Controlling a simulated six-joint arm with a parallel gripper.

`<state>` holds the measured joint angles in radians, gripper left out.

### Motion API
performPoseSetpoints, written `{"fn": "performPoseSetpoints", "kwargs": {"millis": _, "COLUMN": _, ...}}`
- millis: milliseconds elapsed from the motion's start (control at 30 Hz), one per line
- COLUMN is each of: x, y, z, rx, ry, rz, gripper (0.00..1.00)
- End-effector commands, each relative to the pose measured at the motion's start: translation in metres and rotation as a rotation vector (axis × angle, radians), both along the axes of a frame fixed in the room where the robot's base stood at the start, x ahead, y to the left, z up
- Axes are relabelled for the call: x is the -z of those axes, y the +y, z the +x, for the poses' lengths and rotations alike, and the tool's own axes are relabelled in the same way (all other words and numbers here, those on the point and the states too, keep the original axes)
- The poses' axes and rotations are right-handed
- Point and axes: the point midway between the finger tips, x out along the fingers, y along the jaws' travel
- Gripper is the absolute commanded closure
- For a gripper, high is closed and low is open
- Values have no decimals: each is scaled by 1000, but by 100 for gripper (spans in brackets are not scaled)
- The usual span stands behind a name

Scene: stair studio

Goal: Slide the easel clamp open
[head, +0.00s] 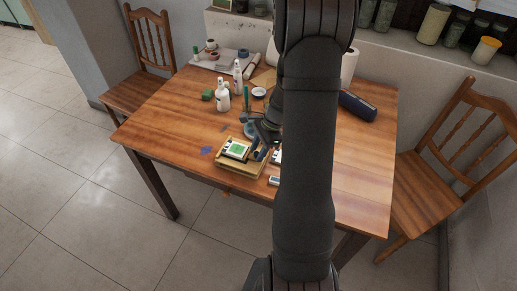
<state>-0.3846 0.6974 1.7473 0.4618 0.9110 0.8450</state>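A small light-wood tray or box (229,170) sits near the front edge of the table. My gripper (259,152) is low over the right side of the tray, beside the card. The fingertips are small and partly hidden, so I cannot tell whether they touch anything or are open.
The wooden table (180,117) has free room at left. Chairs flank the table. My arm hides the middle right.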

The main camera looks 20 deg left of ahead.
Motion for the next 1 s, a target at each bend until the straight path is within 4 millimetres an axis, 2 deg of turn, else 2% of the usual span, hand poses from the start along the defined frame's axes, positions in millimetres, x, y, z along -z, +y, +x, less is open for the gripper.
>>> {"fn": "performPoseSetpoints", "kwargs": {"millis": 67, "x": 0, "y": 0, "z": 0, "rx": 0, "ry": 0, "rz": 0, "gripper": 62}}
{"fn": "performPoseSetpoints", "kwargs": {"millis": 200, "x": 0, "y": 0, "z": 0, "rx": 0, "ry": 0, "rz": 0, "gripper": 89}}
{"fn": "performPoseSetpoints", "kwargs": {"millis": 267, "x": 0, "y": 0, "z": 0, "rx": 0, "ry": 0, "rz": 0, "gripper": 100}}
{"fn": "performPoseSetpoints", "kwargs": {"millis": 467, "x": -1, "y": -2, "z": 0, "rx": 1, "ry": 0, "rz": 0, "gripper": 100}}
{"fn": "performPoseSetpoints", "kwargs": {"millis": 667, "x": 0, "y": -19, "z": 1, "rx": 2, "ry": 1, "rz": -1, "gripper": 100}}
{"fn": "performPoseSetpoints", "kwargs": {"millis": 900, "x": 0, "y": -21, "z": 0, "rx": -1, "ry": 0, "rz": -3, "gripper": 100}}
{"fn": "performPoseSetpoints", "kwargs": {"millis": 933, "x": 0, "y": -21, "z": 0, "rx": -1, "ry": 0, "rz": -3, "gripper": 78}}
{"fn": "performPoseSetpoints", "kwargs": {"millis": 1000, "x": 0, "y": -21, "z": 0, "rx": 0, "ry": 0, "rz": -3, "gripper": 64}}
